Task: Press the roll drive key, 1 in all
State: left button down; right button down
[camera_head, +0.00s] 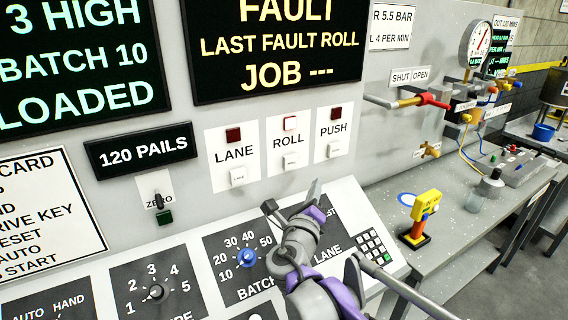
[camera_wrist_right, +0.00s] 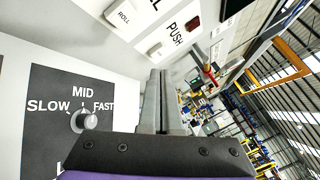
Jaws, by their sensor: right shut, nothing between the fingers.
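The sign above reads FAULT, LAST FAULT ROLL (camera_head: 280,42). My right gripper (camera_head: 315,188) is shut and empty, in front of the panel, below and a little right of the roll key and apart from it. In the right wrist view the shut fingers (camera_wrist_right: 160,78) point toward the panel near the PUSH key (camera_wrist_right: 155,50). My left gripper is not in view.
The LANE key (camera_head: 238,176) and PUSH key (camera_head: 333,149) flank the roll key, with darker lamps. A sloped console with a blue knob (camera_head: 247,258) and keypad (camera_head: 372,244) lies below. A yellow handheld device (camera_head: 426,204) stands on the bench to the right.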

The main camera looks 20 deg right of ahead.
jog(key=b, duration=0.1)
send_near(297, 160)
jog(key=shift+s+d+x, duration=0.15)
jog(key=shift+x, duration=1.1)
jog(key=shift+s+d+x, duration=0.15)
jog(key=shift+d+x, duration=0.05)
jog(key=shift+x, duration=1.05)
jog(key=shift+r, duration=0.1)
jog(key=shift+w, duration=0.4)
jog(key=shift+w, duration=0.4)
dwell(0.7)
jog(key=shift+s, duration=0.85)
